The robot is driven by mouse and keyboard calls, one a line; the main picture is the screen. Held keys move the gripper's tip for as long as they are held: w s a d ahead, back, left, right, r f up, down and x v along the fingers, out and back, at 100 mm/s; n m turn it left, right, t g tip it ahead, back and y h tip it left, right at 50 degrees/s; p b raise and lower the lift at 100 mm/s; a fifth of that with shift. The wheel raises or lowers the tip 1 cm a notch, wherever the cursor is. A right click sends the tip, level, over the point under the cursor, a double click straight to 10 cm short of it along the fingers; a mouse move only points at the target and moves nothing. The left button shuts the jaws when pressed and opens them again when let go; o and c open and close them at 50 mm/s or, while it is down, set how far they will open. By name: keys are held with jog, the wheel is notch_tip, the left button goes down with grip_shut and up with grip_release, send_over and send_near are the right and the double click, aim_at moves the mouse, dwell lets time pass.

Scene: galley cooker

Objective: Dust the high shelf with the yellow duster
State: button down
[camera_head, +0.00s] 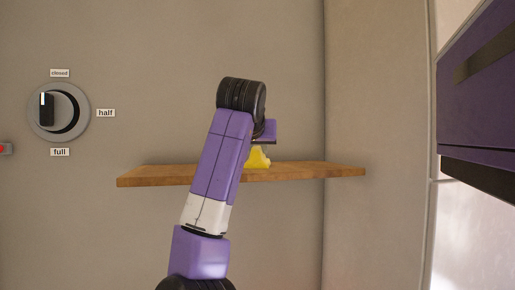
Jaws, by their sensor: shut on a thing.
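The wooden high shelf (310,171) runs across the middle of the head view, against the back wall and close to the corner on the right. The yellow duster (258,158) shows just right of my arm, at the top of the shelf. Its left part is hidden behind my arm. My gripper (263,143) is shut on the duster and sits above it, mostly hidden behind my wrist. I cannot tell for sure whether the duster touches the shelf.
A round dial (58,112) with labels "closed", "half" and "full" is on the wall at left. A small red-marked item (5,148) is at the left edge. A purple cabinet (480,95) juts in at right. The shelf's left part looks bare.

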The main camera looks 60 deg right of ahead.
jog(key=shift+s+d+f, duration=0.1)
dwell(0.4)
jog(key=shift+s+d, duration=0.35)
jog(key=shift+w+a, duration=0.8)
jog(key=shift+w, duration=0.15)
jog(key=shift+s+d, duration=0.75)
jog(key=shift+s, duration=0.2)
jog(key=shift+w+a, duration=0.35)
jog(key=shift+w, duration=0.1)
dwell(0.4)
jog(key=shift+r, duration=3.6)
